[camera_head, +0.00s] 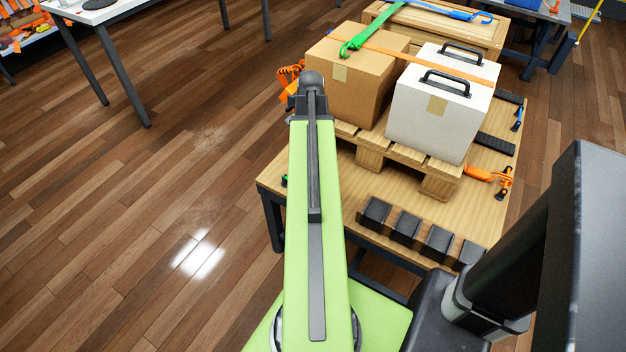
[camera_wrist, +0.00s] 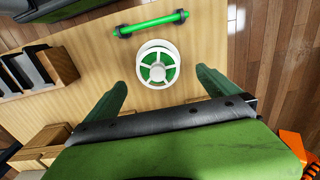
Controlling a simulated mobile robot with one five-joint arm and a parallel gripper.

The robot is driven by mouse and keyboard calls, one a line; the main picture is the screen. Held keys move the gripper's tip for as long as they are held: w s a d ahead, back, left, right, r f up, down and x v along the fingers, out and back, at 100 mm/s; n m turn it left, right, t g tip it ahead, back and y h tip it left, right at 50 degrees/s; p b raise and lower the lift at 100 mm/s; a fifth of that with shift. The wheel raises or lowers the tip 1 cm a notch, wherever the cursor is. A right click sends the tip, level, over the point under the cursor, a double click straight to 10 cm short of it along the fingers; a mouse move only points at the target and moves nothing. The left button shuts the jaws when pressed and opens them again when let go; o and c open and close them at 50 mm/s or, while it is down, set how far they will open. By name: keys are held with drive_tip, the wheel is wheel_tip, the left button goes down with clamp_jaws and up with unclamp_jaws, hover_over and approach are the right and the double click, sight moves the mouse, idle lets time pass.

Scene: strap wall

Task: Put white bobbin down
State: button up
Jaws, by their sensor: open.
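The white bobbin (camera_wrist: 157,64) shows in the wrist view as a round white spool with green between its spokes. It appears to rest on the wooden table (camera_wrist: 112,50). My gripper (camera_wrist: 161,80) is open, with one green finger on each side of the picture, left and right of the bobbin. Wood shows between the bobbin and both fingers, and neither visibly touches it. The height of the fingers above the table is hard to tell. In the head view my arm hides the bobbin and the fingers.
A green rod with dark ends (camera_wrist: 152,24) lies just beyond the bobbin. A row of dark blocks (camera_head: 406,228) lines the table's near edge. A pallet (camera_head: 440,184) carries a cardboard box (camera_head: 350,88) and a white case (camera_head: 432,125).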

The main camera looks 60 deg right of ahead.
wheel_tip(320, 180, down, 5)
drive_tip(key=b, duration=0.3)
drive_tip(key=shift+r, duration=0.35)
drive_tip(key=f+b, duration=0.5)
drive_tip(key=shift+s+d+f, duration=0.25)
drive_tip(key=shift+s+d, duration=0.05)
drive_tip(key=shift+r, duration=0.2)
drive_tip(key=c, duration=1.6)
drive_tip(key=shift+r+p, duration=0.55)
drive_tip(key=shift+p, duration=0.1)
wheel_tip(320, 180, up, 4)
drive_tip(key=p, duration=0.4)
drive_tip(key=s+r+p, duration=0.6)
drive_tip(key=s, duration=0.5)
drive_tip(key=r+p, duration=1.4)
drive_tip(key=shift+s+d+r+p, duration=0.3)
drive_tip(key=shift+d+r+p, duration=0.1)
